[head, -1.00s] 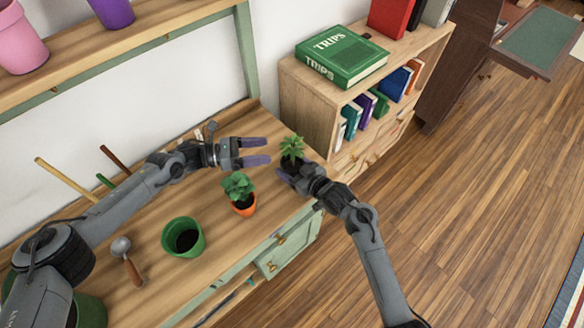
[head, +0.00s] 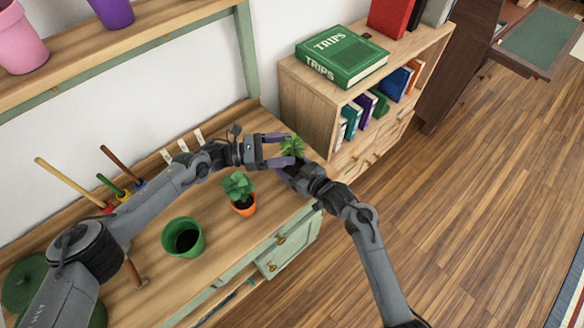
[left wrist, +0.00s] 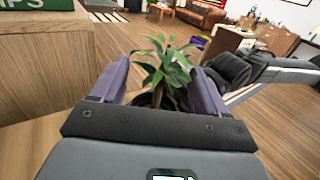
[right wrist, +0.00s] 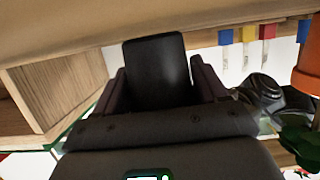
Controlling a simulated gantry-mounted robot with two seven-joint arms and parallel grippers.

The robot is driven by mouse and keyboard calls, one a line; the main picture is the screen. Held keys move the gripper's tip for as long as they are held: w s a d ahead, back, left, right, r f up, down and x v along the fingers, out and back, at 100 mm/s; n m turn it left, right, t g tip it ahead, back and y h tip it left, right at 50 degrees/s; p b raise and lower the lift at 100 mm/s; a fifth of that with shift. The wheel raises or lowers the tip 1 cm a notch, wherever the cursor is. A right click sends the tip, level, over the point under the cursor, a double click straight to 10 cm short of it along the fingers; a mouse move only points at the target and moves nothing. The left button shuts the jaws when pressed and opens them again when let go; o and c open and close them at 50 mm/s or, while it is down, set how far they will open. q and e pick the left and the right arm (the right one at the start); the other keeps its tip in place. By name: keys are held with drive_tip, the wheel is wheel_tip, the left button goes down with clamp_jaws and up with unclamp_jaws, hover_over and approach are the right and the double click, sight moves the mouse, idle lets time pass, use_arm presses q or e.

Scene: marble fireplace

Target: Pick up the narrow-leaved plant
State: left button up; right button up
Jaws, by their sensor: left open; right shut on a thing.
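In the left wrist view the plant's leaves (left wrist: 168,65) and stem show between the two purple fingers (left wrist: 165,85). Whether the left fingers touch the plant I cannot tell.
A broad-leaved plant in an orange pot (head: 244,210) and an empty green pot (head: 183,237) stand on the workbench (head: 215,250). A wooden bookcase (head: 310,105) with a green book (head: 342,56) on top stands close behind the plant.

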use_arm(q)
drive_tip(key=shift+d, duration=2.25)
drive_tip(key=shift+c, duration=0.3)
drive_tip(key=c, duration=1.3)
drive_tip(key=shift+o, duration=0.2)
wheel_tip(320, 180, up, 10)
use_arm(e)
drive_tip(key=o, duration=1.1)
